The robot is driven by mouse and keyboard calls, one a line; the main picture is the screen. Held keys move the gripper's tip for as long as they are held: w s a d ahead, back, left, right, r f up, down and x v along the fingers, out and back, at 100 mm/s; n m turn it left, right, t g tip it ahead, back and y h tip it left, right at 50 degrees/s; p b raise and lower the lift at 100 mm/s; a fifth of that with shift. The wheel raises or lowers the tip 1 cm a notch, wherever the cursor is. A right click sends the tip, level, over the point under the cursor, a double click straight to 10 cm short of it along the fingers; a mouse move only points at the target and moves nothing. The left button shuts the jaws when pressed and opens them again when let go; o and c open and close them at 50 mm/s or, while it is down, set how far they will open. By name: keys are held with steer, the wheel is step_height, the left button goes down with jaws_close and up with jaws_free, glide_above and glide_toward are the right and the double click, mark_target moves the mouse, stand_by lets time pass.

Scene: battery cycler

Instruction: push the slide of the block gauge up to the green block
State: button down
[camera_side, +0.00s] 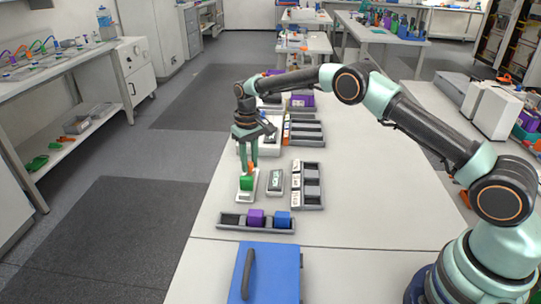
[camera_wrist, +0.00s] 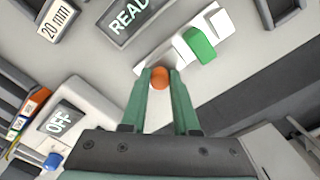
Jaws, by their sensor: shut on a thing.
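The block gauge (camera_side: 243,198) is a small white device on the table, and it also shows in the wrist view (camera_wrist: 219,21). The green block (camera_side: 246,184) sits on it, at the upper right of my fingers in the wrist view (camera_wrist: 199,46). The slide's orange knob (camera_wrist: 159,78) is between my fingertips, and some orange shows in the side view (camera_side: 251,168). My gripper (camera_side: 247,166) points down and is shut on the knob. The slide's body is partly hidden by my fingers, and I cannot tell whether it touches the green block.
A display reading "READY" (camera_wrist: 128,17) stands beside the gauge. A labelled compartment tray (camera_side: 311,186) is right of it. A tray (camera_side: 229,222) with purple (camera_side: 256,217) and blue (camera_side: 283,219) blocks lies in front, before a blue box (camera_side: 272,272). A box marked "OFF" (camera_wrist: 82,98) has a blue button.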

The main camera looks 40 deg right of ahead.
steer(key=shift+s+a, duration=0.7)
steer(key=c, duration=0.7)
jaws_free()
steer(key=shift+o, duration=0.2)
steer(key=shift+r, duration=0.1)
step_height(320, 180, up, 12)
